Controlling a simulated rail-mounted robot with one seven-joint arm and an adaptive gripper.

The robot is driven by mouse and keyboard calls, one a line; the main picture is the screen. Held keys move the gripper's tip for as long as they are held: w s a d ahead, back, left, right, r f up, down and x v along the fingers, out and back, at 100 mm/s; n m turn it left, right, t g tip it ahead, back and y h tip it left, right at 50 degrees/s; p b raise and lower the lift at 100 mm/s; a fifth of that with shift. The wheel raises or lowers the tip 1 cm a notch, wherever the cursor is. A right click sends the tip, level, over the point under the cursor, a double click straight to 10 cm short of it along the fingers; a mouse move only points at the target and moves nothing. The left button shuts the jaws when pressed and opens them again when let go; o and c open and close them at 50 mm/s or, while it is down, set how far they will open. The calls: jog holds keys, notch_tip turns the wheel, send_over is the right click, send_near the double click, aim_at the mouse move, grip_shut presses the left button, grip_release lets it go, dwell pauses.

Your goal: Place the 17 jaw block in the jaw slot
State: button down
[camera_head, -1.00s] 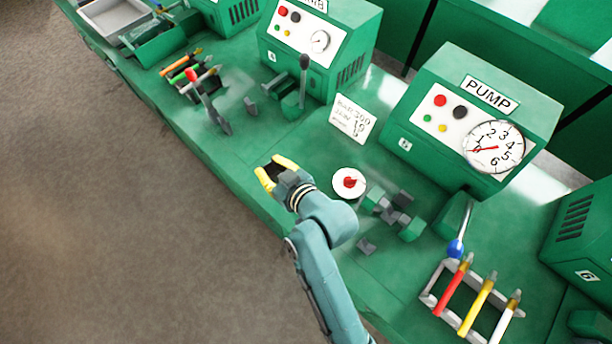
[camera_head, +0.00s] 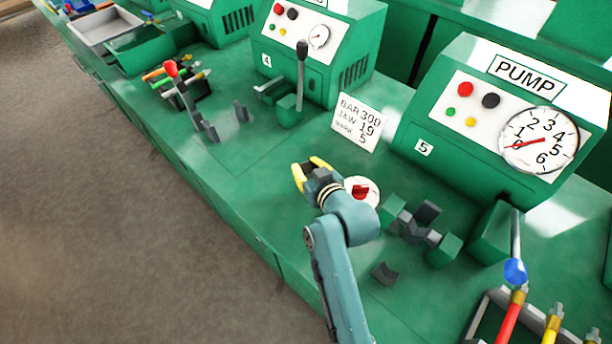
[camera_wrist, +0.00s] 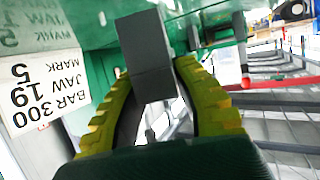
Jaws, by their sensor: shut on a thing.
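My gripper (camera_head: 311,167) has yellow fingers and is above the green bench. It is shut on a dark grey block, which shows between the fingers in the wrist view (camera_wrist: 147,55). No number can be read on this block. A fixture with a dark V-shaped grey piece (camera_head: 422,222) between green blocks sits to the right of my gripper; I cannot tell whether it holds the jaw slot. A loose dark grey notched block (camera_head: 385,273) lies on the bench in front of that fixture.
A card (camera_head: 358,122) reads BAR 300, JAW 19, MARK 5. The green pump (camera_head: 490,110) numbered 5 stands behind. A blue-tipped lever (camera_head: 515,270) and hose rack (camera_head: 480,318) are at the right.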

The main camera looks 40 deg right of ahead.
jog(key=shift+f, duration=1.15)
jog(key=shift+f, duration=0.1)
jog(key=c, duration=0.9)
grip_release()
jog(key=shift+f, duration=0.25)
jog(key=shift+c, duration=0.2)
